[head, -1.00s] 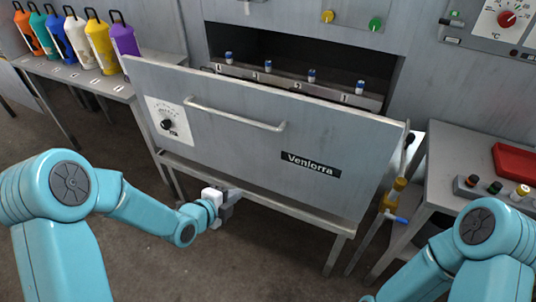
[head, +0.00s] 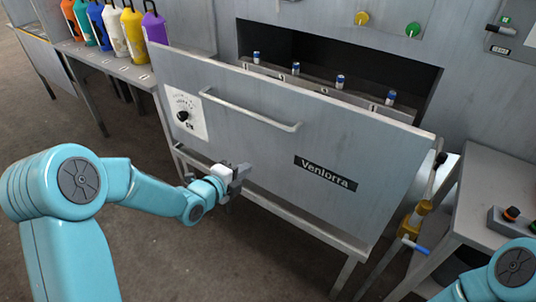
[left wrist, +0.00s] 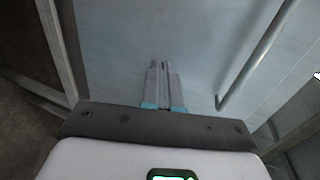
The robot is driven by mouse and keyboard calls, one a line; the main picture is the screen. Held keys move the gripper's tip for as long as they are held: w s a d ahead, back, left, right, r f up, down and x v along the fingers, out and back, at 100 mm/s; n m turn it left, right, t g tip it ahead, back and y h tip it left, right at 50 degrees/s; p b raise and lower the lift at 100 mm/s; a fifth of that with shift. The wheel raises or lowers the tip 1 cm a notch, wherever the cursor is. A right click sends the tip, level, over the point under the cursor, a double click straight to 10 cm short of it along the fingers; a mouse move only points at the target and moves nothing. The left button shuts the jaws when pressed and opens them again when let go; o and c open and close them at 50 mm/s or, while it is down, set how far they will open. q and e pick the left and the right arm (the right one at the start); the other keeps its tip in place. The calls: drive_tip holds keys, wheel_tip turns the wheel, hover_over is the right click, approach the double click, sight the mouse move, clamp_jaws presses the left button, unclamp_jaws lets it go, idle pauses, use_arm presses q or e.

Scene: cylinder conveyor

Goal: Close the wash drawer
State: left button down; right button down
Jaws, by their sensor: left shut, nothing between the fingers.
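The wash drawer (head: 262,146) is a wide grey front panel marked "Venlorra", with a long bar handle (head: 248,110) and a dial at its left. It stands out from the dark opening behind it. My left gripper (head: 240,174) is shut and empty, in front of the panel's lower left part, below the handle. In the left wrist view the shut fingers (left wrist: 160,68) point at the panel (left wrist: 200,50), with the handle (left wrist: 255,60) to their right. I cannot tell whether the fingertips touch the panel. My right gripper is out of view.
Several small blue-and-white cylinders (head: 340,82) stand in a row behind the panel. A bench with coloured bottles (head: 131,32) stands at the left. A grey side table (head: 490,190) and a yellow fitting with a blue lever (head: 416,222) are at the right.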

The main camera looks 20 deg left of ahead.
sight(273, 150)
use_arm(q)
drive_tip(key=x, duration=0.3)
drive_tip(key=p+x, duration=0.1)
drive_tip(key=x, duration=0.3)
drive_tip(key=r+x, duration=0.1)
drive_tip(key=x, duration=0.3)
drive_tip(key=shift+w+d, duration=0.2)
drive_tip(key=shift+w, duration=0.05)
